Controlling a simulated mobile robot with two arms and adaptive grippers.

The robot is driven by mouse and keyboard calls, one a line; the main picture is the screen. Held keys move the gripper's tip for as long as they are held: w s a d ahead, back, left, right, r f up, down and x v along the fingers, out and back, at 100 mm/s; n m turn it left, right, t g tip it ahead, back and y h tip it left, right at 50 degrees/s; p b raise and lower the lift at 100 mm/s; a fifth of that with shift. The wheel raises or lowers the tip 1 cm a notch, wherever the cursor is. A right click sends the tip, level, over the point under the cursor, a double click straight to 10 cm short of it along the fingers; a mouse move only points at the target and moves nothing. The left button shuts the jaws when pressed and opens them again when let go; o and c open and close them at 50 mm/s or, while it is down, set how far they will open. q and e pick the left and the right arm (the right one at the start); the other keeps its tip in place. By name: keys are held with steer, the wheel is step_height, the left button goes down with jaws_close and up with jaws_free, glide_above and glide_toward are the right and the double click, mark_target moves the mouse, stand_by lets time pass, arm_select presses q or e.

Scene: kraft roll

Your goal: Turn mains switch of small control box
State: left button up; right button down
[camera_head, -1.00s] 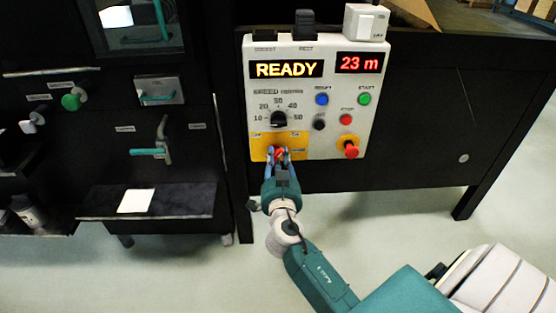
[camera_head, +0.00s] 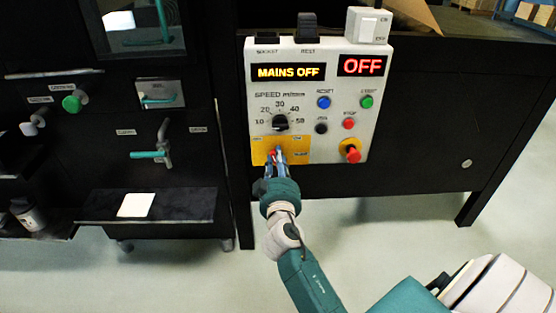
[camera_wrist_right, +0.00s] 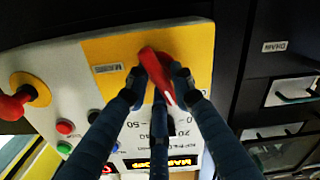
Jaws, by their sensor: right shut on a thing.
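The small control box (camera_head: 330,115) is a pale panel on the front of the dark machine. Its displays read "MAINS OFF" and "OFF". The red mains switch (camera_wrist_right: 156,70) sits on the yellow plate (camera_wrist_right: 200,48) at the panel's lower left in the head view. My right gripper (camera_head: 276,160) is at this switch, its fingers shut on the red handle. In the right wrist view the handle is tilted between the fingertips, which hide part of it. My left gripper is not in view.
A black speed knob (camera_head: 280,122) sits above the switch. A red emergency button (camera_head: 352,155) on a yellow base is to the right. A dark shelf with a white sheet (camera_head: 136,204) stands at left. The floor below the box is clear.

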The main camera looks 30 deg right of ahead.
steer(key=shift+a+n+p, duration=0.1)
steer(key=shift+n+p, duration=0.2)
steer(key=shift+n, duration=2)
steer(key=c, duration=1.5)
jaws_free()
steer(key=shift+c, duration=0.2)
steer(key=shift+s+a, duration=0.1)
steer(key=shift+a, duration=0.05)
steer(key=v, duration=0.7)
